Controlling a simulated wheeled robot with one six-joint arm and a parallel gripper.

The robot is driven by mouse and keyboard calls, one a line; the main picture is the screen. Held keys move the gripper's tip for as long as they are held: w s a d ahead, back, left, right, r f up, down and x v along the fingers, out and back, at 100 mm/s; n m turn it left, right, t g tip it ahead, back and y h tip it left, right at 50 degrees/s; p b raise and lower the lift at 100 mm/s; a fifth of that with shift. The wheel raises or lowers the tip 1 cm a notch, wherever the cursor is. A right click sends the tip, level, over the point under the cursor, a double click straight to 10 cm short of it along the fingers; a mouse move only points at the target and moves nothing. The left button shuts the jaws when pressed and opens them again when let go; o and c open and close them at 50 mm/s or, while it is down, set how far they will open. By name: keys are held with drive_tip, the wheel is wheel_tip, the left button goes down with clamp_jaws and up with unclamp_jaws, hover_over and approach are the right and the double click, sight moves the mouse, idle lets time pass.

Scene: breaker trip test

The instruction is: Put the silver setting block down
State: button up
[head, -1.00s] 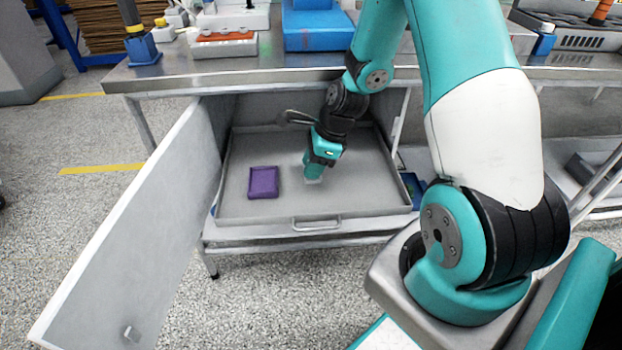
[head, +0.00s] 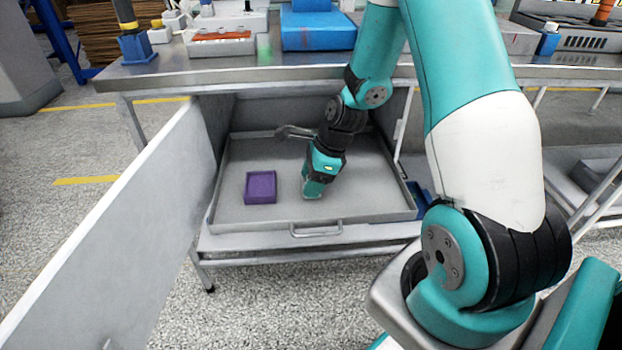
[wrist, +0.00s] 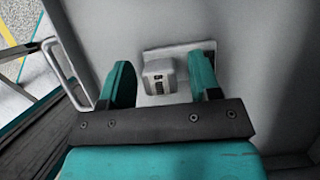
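The silver setting block (wrist: 160,76) is a small pale grey block with a dark marked face. In the wrist view it sits between the two teal fingers of my gripper (wrist: 161,62), with a visible gap on each side. A flat light plate (wrist: 207,46) shows behind or under it. My gripper is open around the block. In the head view my gripper (head: 312,193) points down, low over the grey drawer tray (head: 355,200), right of a purple tray (head: 260,187). The block is mostly hidden there by the fingers.
The open cabinet door (head: 125,225) stands at the left. The bench top (head: 230,75) lies over the compartment, with a blue case (head: 318,30) and other items on it. The drawer handle (head: 316,230) is at the front. The tray's right side is bare.

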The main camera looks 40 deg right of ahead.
drive_tip(key=p+v, duration=0.3)
drive_tip(key=v, duration=0.5)
drive_tip(key=a+r+n, duration=0.5)
drive_tip(key=a+n, duration=0.2)
drive_tip(key=a, duration=0.1)
drive_tip(key=s+a+r+n+g, duration=0.1)
drive_tip(key=s+a+r+n, duration=0.5)
drive_tip(key=n, duration=0.6)
drive_tip(key=s+a+r+n+g, duration=0.1)
drive_tip(key=s+a+r+n, duration=0.5)
drive_tip(key=s+a+n, duration=0.4)
drive_tip(key=s+n, duration=0.2)
drive_tip(key=n, duration=0.1)
drive_tip(key=shift+y, duration=0.3)
